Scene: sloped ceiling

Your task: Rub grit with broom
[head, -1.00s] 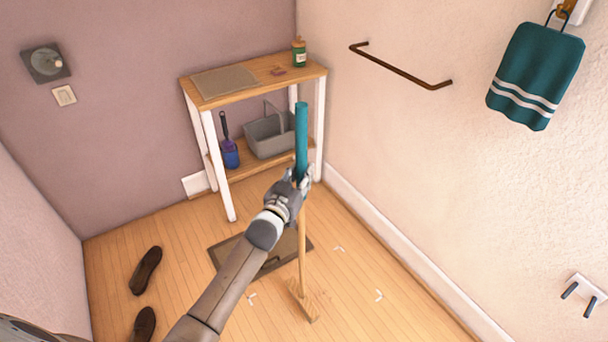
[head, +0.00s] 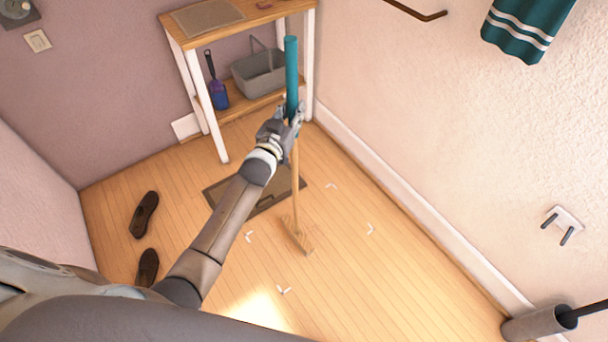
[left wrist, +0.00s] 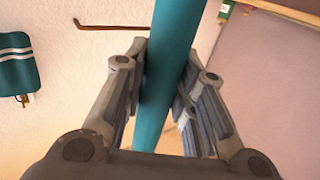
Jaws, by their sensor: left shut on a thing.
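The broom has a teal upper handle (head: 291,75), a bare wooden pole (head: 295,180) and a wooden head (head: 297,238) low over the floor. I cannot tell whether the head touches the boards. My left gripper (head: 291,116) is shut around the lower part of the teal handle, and the broom stands nearly upright. In the left wrist view the fingers (left wrist: 160,100) lie on both sides of the teal handle (left wrist: 172,65). I cannot make out any grit. White corner marks (head: 370,229) frame the floor around the broom head. My right gripper is not in view.
A dark mat (head: 258,192) lies behind the broom head. A wooden shelf unit (head: 270,12) with a grey basket (head: 259,75) stands behind it. Dark shoes (head: 144,214) lie at left. A grey cylinder (head: 537,323) with a dark rod is at lower right. The floor between is clear.

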